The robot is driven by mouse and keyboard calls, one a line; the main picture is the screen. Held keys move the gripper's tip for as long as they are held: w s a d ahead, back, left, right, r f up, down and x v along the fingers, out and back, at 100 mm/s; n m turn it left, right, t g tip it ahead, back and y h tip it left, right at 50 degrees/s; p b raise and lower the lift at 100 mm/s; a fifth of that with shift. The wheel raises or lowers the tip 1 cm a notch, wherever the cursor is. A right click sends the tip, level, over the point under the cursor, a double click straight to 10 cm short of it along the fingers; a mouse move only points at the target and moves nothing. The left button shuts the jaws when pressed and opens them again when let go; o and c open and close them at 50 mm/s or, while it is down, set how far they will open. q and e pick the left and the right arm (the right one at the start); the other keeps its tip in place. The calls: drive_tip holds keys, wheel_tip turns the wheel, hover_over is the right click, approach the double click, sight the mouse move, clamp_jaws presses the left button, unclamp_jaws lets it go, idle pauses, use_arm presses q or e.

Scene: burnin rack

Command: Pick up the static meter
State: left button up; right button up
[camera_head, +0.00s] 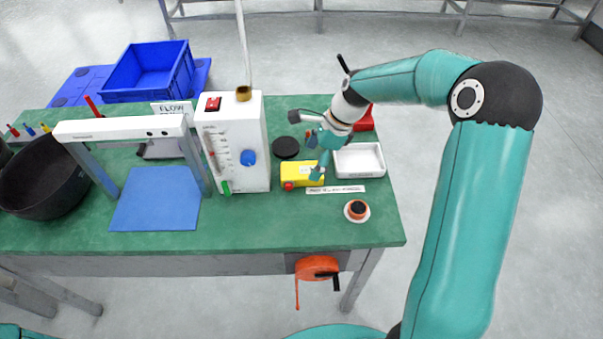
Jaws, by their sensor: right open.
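A small yellow box with a red round part at its left end, which looks like the static meter (297,171), lies on the green bench top, right of the white flow unit. A small display shows on it, too small to read. My right gripper (312,156) is open at the right end of the yellow box. One finger overlaps that end in the picture, and the other is farther back. I cannot tell whether the finger touches the box. The box's right end is partly hidden by the finger. My left gripper is not in view.
The white flow unit (232,125) stands close on the left. A black disc (285,148) lies behind the box, a white tray (372,146) at right. A printed strip (336,189) and an orange-black round item (356,210) lie nearer the front edge. A blue mat (155,200) lies left.

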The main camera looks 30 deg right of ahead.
sight(304, 170)
drive_tip(key=shift+w+p+x, duration=0.1)
drive_tip(key=shift+p+x, duration=0.05)
drive_tip(key=shift+x, duration=1.2)
drive_tip(key=shift+w+p+x, duration=0.15)
drive_tip(key=shift+x, duration=1.2)
drive_tip(key=shift+r, duration=0.1)
drive_tip(key=c, duration=1.3)
